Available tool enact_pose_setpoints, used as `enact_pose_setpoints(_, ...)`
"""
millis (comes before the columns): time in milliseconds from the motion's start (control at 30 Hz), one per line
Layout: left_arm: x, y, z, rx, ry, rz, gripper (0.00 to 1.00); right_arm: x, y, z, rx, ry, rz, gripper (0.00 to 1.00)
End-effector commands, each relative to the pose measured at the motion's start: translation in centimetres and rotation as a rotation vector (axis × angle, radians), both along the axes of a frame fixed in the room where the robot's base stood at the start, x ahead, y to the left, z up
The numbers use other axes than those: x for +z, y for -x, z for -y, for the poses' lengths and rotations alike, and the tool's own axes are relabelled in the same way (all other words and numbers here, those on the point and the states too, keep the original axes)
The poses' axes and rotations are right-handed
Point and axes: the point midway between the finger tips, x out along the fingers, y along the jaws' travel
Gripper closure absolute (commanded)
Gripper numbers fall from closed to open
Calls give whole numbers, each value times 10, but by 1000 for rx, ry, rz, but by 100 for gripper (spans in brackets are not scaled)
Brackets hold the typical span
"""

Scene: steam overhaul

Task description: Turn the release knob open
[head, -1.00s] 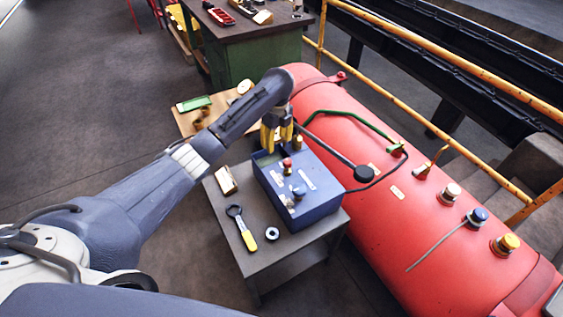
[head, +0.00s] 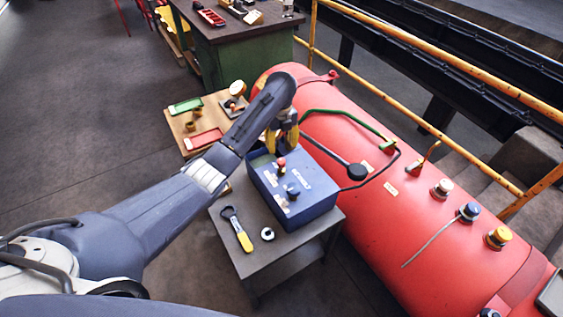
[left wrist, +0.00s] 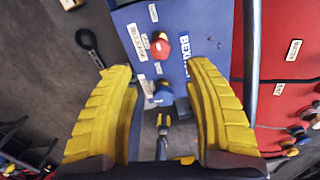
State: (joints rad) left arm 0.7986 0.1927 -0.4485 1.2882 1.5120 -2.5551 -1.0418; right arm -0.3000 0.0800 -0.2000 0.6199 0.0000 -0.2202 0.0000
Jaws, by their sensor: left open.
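The blue control box (head: 318,188) stands on a small grey table. On its top are a red knob (head: 281,163) and a blue knob (head: 292,192); I cannot tell surely which is the release knob. In the left wrist view the red knob (left wrist: 160,46) lies just beyond the fingertips and the blue knob (left wrist: 163,93) shows between the fingers. White labels are beside them, one seeming to read "RELEASE" (left wrist: 137,41). My left gripper (head: 283,146), with yellow fingers, is open and empty above the far part of the box (left wrist: 185,20). My right gripper is not in view.
The grey table (head: 250,264) carries a yellow-handled wrench (head: 237,229) and a ring (head: 267,234). A red tank (head: 370,215) with several valves stands close on the right. A wooden board (head: 179,132) with trays lies behind my left forearm.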

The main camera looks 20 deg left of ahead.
Motion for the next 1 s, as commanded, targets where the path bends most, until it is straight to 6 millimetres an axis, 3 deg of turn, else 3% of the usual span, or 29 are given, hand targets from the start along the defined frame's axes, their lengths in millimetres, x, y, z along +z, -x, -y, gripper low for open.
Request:
enact_pose_setpoints(300,-54,1,0,1,0,-3,48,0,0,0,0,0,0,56)
enact_pose_setpoints(500,-79,0,0,1,-1,-1,48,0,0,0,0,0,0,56)
enact_pose_setpoints(700,-92,0,0,0,-1,1,48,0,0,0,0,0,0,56)
enact_pose_setpoints(1000,-97,0,0,-1,-1,2,48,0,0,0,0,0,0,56)
